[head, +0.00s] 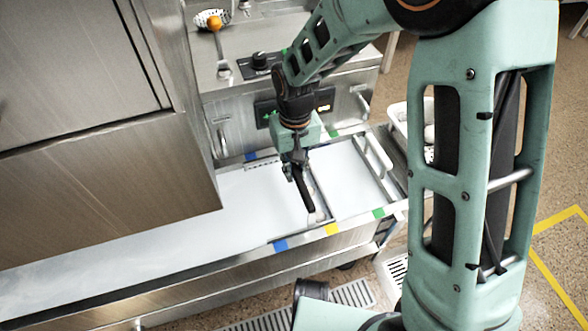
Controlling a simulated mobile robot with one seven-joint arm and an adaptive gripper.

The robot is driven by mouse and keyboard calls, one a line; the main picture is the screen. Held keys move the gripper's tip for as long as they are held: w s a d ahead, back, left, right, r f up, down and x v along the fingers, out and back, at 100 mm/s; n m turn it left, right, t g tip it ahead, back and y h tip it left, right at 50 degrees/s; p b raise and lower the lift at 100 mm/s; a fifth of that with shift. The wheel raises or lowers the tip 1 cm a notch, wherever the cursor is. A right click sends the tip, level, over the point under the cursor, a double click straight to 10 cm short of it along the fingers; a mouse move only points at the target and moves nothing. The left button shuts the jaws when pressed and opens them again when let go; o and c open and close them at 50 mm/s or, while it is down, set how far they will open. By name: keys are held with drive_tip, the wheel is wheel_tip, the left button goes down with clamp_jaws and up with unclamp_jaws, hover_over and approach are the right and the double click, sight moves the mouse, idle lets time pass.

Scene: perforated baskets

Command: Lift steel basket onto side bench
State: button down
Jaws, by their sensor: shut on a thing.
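A steel basket (376,166) appears to sit in the right part of a long trough (345,233) filled with a pale, cloudy surface. Its thin rim bars and a raised handle on the right show; its body is hidden below the surface. My gripper (314,208) points down into the trough at the basket's left side and is shut on what looks like its left rim or handle. The fingertips and exact contact are too small to make out. A steel surface (388,143), possibly the side bench, lies just right of the trough.
A white perforated basket (398,116) with pale contents stands to the right, partly behind my arm. Blue, yellow and green tape marks the trough's rim. A steel cabinet (95,190) overhangs the left. A skimmer (213,20) with an orange thing lies on the back counter (275,85).

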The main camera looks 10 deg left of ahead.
drive_tip(key=shift+r, duration=0.2)
drive_tip(key=shift+r+p, duration=0.35)
drive_tip(key=shift+p, duration=0.1)
drive_tip(key=shift+r, duration=0.35)
drive_tip(key=shift+r+p, duration=0.35)
drive_tip(key=shift+p, duration=0.15)
drive_tip(key=shift+r, duration=0.15)
